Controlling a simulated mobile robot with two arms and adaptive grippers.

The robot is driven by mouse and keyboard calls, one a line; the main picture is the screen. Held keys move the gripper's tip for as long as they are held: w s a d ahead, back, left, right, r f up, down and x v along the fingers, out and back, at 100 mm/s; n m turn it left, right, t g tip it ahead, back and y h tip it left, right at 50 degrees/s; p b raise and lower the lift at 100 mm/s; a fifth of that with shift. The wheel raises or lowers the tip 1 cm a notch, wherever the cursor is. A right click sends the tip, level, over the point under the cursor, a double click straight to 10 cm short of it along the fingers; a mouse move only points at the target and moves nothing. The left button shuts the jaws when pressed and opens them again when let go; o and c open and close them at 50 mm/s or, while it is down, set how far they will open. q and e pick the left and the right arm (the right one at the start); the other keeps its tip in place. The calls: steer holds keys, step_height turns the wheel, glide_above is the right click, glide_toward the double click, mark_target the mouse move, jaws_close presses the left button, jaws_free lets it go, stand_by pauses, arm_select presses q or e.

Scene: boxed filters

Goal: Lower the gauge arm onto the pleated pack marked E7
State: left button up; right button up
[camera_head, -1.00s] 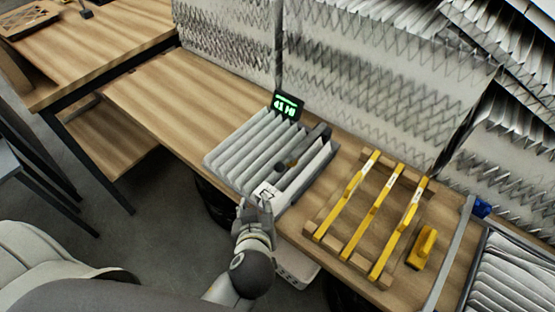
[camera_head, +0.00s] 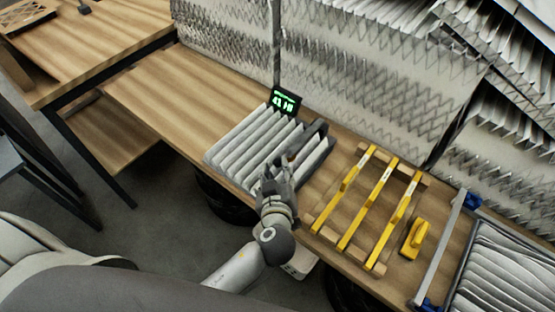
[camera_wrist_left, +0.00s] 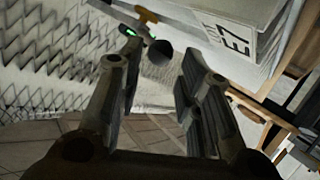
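The pleated pack marked E7 (camera_wrist_left: 268,14) is pale, with its printed label (camera_wrist_left: 234,38) facing the left wrist camera; in the head view my gripper covers that label. The gauge arm (camera_head: 312,134) is a dark bar above the right part of the row of pleated packs (camera_head: 248,143). Its dark round knob (camera_wrist_left: 158,52) shows in the wrist view, just beyond and between my fingertips. My left gripper (camera_head: 272,178) is open at the near end of the packs, fingers on either side of the knob's line. Whether a finger touches the knob I cannot tell. My right gripper is out of view.
A small display with green digits (camera_head: 286,102) stands behind the packs. A wooden rack with yellow bars (camera_head: 369,205) and a yellow block (camera_head: 416,240) lie to the right. A crate of pleated sheets (camera_head: 500,270) is at far right. Bare table (camera_head: 165,100) lies left.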

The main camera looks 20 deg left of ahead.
mark_target(277, 165)
arm_select(q)
steer(key=shift+p+x, duration=0.5)
steer(key=shift+x, duration=1.5)
jaws_close()
